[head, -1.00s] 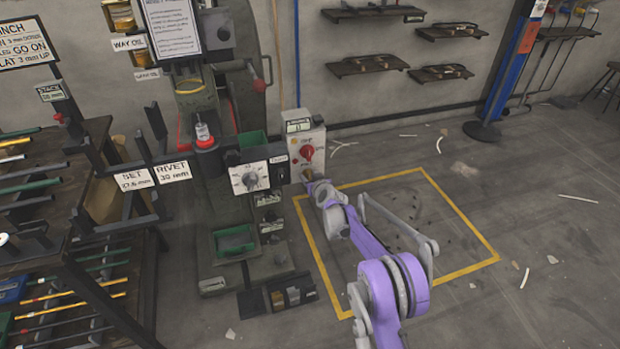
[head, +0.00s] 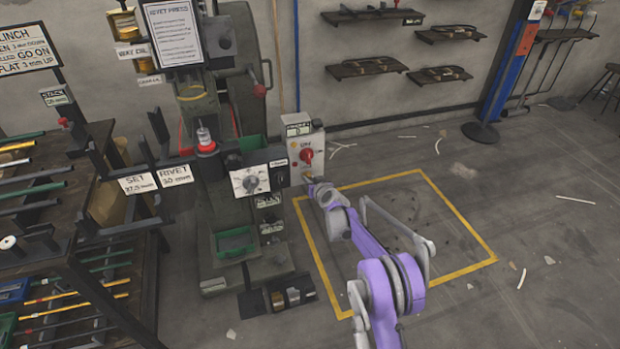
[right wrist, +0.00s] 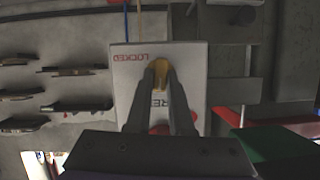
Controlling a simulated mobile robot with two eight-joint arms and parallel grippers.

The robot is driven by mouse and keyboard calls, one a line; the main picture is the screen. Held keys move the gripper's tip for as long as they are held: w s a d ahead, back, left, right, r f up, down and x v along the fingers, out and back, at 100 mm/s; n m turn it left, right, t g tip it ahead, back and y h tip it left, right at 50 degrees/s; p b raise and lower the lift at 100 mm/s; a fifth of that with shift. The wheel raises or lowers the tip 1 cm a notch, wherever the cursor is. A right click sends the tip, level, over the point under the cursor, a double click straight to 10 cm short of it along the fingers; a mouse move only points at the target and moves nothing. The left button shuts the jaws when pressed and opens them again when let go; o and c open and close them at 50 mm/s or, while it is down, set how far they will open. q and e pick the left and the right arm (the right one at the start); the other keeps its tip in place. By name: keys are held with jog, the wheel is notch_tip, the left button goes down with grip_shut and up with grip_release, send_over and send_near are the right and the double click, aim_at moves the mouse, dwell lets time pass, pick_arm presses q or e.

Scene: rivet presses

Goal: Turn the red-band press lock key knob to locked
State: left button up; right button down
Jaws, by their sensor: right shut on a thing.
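The press (head: 245,215) stands against the wall. Its light control box (head: 297,150) carries a red knob (head: 306,155) on the upper part. My right gripper (head: 312,184) reaches the lower part of this box. In the right wrist view, the fingers of my right gripper (right wrist: 162,88) are shut on the yellow lock key knob (right wrist: 161,68). The red word LOCKED is on the light plate (right wrist: 190,60) beside the knob. The knob's exact angle is hard to tell. My left gripper is out of view.
A rack of rods (head: 60,240) and sign arms stand at the left. A blue post (head: 500,70) stands farther right.

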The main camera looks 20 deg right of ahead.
jog(key=shift+d+r+m+y+p, duration=0.15)
jog(key=shift+m+y+p, duration=0.55)
jog(key=shift+p, duration=0.45)
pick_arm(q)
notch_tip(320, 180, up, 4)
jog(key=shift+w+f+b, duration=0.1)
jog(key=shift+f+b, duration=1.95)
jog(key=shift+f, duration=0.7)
pick_arm(e)
jog(key=shift+d+f+m+t+y, duration=0.2)
jog(key=shift+m+t+y, duration=0.45)
jog(key=shift+m, duration=1.2)
jog(key=shift+f+m+t+y, duration=0.3)
jog(key=shift+m+y, duration=0.65)
jog(key=shift+m, duration=0.85)
jog(key=shift+d+f+m+t+y, duration=0.15)
jog(key=shift+m+t+y, duration=0.5)
jog(key=shift+m, duration=1.2)
jog(key=c, duration=0.8)
grip_release()
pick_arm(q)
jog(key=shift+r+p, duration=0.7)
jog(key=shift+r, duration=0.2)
pick_arm(e)
jog(key=v, duration=1)
jog(key=shift+s+d, duration=0.25)
jog(key=shift+s, duration=0.1)
